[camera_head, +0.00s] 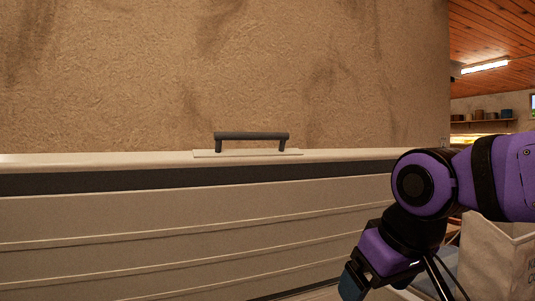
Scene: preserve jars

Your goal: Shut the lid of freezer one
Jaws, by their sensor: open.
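A long pale chest freezer (150,225) with a ribbed front fills the lower left and middle of the head view. Its thin cream lid (90,161) lies about level along the top, with a dark band (120,180) between lid and front; I cannot tell whether this is a seal or a gap. A dark bar handle (252,135) stands on a plate at the lid's edge. No freezer number shows. My gripper (365,284) is at the lower right, pointing down, low in front of the freezer and apart from the handle. It is open; its tips are partly cut off.
A rough tan wall (250,70) rises behind the freezer. A white box (495,260) with partly visible lettering stands at the right, beside my arm. A shelf with several jars (490,115) is far back right. The space above the lid is clear.

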